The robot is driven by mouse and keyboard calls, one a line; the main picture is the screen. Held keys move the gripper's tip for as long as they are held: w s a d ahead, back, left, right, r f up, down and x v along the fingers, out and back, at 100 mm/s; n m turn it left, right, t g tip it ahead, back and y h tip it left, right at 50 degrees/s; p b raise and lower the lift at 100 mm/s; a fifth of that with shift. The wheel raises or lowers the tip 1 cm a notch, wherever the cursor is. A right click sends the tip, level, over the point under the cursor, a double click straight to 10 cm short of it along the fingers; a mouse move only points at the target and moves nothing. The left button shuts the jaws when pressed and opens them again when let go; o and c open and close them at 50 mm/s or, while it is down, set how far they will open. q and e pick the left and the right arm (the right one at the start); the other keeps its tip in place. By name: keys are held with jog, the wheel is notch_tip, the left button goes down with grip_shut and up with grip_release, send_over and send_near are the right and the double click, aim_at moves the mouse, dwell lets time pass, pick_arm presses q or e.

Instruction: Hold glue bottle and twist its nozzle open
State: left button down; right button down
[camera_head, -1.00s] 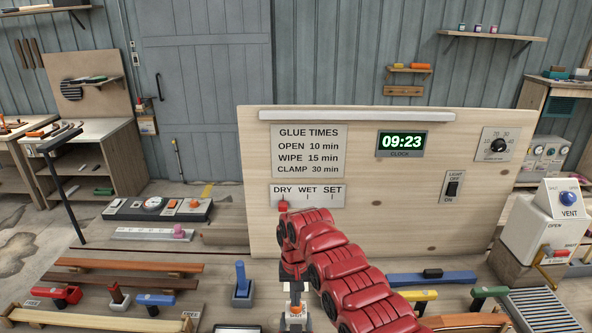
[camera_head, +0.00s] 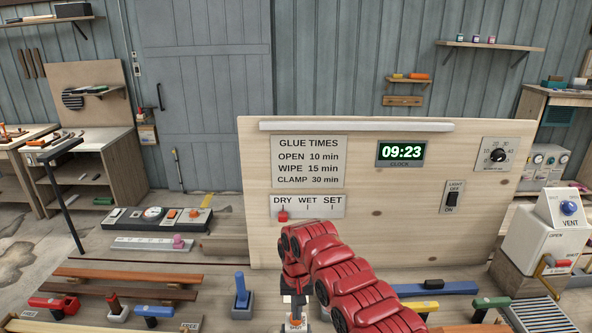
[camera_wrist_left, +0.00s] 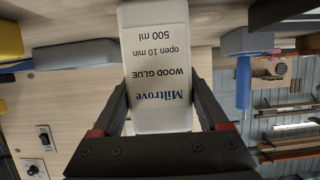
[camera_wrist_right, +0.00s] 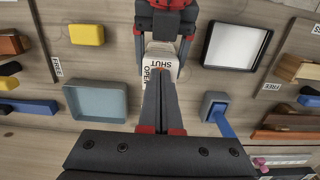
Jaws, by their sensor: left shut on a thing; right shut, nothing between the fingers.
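The white glue bottle (camera_wrist_left: 160,60), labelled wood glue, is seen close up in the left wrist view. My left gripper (camera_wrist_left: 160,88) is shut on it, one finger on each side. The bottle's top (camera_wrist_right: 160,52) shows in the right wrist view, with SHUT and OPEN printed on it. A small orange part, seemingly the nozzle, shows near SHUT and is mostly hidden by my right fingers. My right gripper (camera_wrist_right: 158,82) is shut and empty, its tips over the bottle top. In the head view the bottle (camera_head: 296,326) is cut off by the bottom edge.
A grey tray (camera_wrist_right: 126,103) and a black-framed white tray (camera_wrist_right: 268,46) lie on the bench on either side of the bottle. A blue-handled tool (camera_head: 241,290) stands in a holder to the left. Behind is an upright board (camera_head: 400,225) with a clock and signs.

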pick_arm(q)
jog(key=shift+f, duration=0.15)
pick_arm(e)
notch_tip(320, 180, up, 6)
jog(key=shift+f, duration=0.1)
dwell(0.4)
jog(key=f, duration=0.5)
jog(key=shift+w+a+f, duration=0.2)
jog(key=shift+w+f, duration=0.1)
jog(key=shift+f, duration=0.2)
jog(key=shift+d, duration=0.25)
dwell(0.8)
jog(key=shift+s+r, duration=0.15)
jog(key=shift+s, duration=0.2)
